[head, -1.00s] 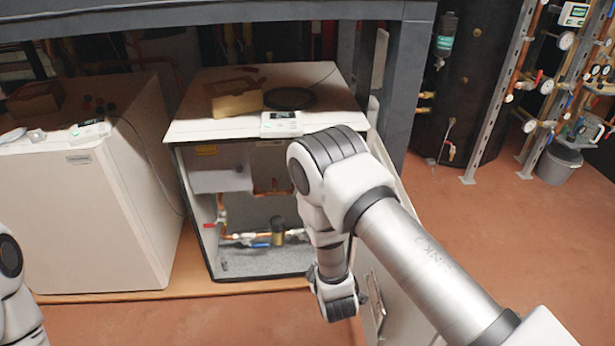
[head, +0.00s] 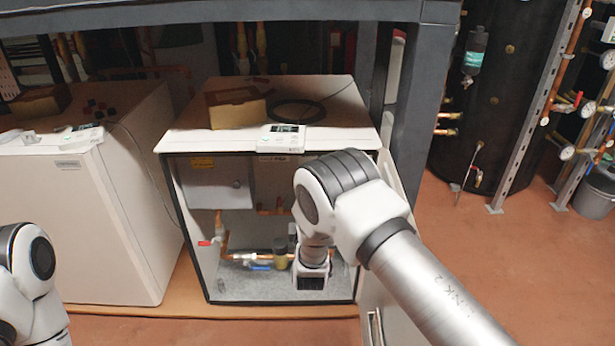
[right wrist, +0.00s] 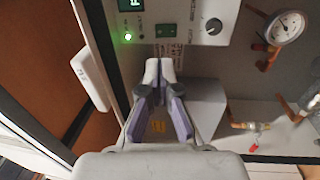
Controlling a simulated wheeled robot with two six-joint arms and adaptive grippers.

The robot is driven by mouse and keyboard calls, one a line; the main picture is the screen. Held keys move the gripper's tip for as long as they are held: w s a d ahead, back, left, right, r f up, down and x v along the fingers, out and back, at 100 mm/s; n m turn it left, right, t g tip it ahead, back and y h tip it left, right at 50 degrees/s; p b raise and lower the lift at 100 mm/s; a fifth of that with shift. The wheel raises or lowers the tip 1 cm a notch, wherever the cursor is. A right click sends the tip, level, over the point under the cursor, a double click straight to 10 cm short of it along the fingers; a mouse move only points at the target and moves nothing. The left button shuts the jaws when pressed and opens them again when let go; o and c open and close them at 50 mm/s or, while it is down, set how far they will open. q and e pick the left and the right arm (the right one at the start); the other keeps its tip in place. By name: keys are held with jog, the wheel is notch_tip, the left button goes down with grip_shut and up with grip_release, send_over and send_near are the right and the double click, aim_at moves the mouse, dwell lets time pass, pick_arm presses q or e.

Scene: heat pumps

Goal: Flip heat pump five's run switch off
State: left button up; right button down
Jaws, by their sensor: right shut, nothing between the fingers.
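The open-fronted heat pump cabinet (head: 196,268) stands in the middle of the head view. In the head view my right arm hides this gripper and part of the panel. My left gripper is out of view.
A pressure gauge (right wrist: 289,24) and copper pipes lie right of the panel. A closed white heat pump (head: 85,225) stands to the left. A cardboard box (head: 237,108), cable coil (head: 297,111) and white controller (head: 283,138) lie on the open cabinet. A grey steel post (head: 422,90) stands close right.

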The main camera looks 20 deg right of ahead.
jog(key=b+x, duration=0.2)
jog(key=x, duration=0.8)
jog(key=shift+w, duration=0.25)
jog(key=shift+w+d+r, duration=0.1)
jog(key=shift+w+r, duration=0.1)
